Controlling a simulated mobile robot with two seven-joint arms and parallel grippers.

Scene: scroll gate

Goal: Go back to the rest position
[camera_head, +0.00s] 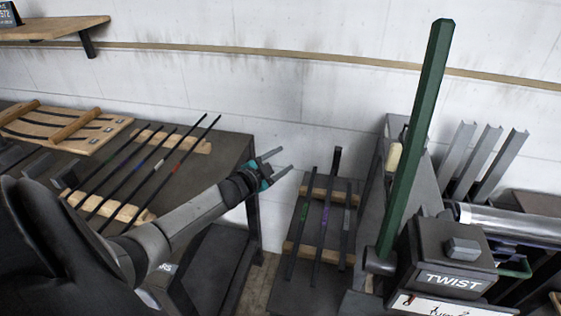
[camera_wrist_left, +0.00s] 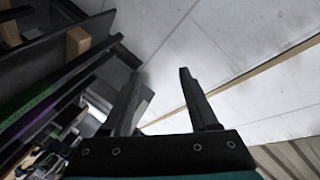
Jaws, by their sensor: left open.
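My left gripper (camera_head: 286,160) is held in the air, past the right edge of the dark table, in the head view. Its fingers are apart with nothing between them. In the left wrist view, the same gripper (camera_wrist_left: 159,74) shows both fingers spread, with the pale wall behind them. My left arm comes in from the lower left and covers part of the table. My right gripper does not show in either view.
Several thin dark rods (camera_head: 148,172) lie on wooden supports on the left table (camera_head: 231,146). More bars (camera_head: 322,221) rest on a rack right of my gripper. A tall green post (camera_head: 416,138) leans beside the TWIST machine (camera_head: 446,257). A wooden shelf (camera_head: 52,29) is upper left.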

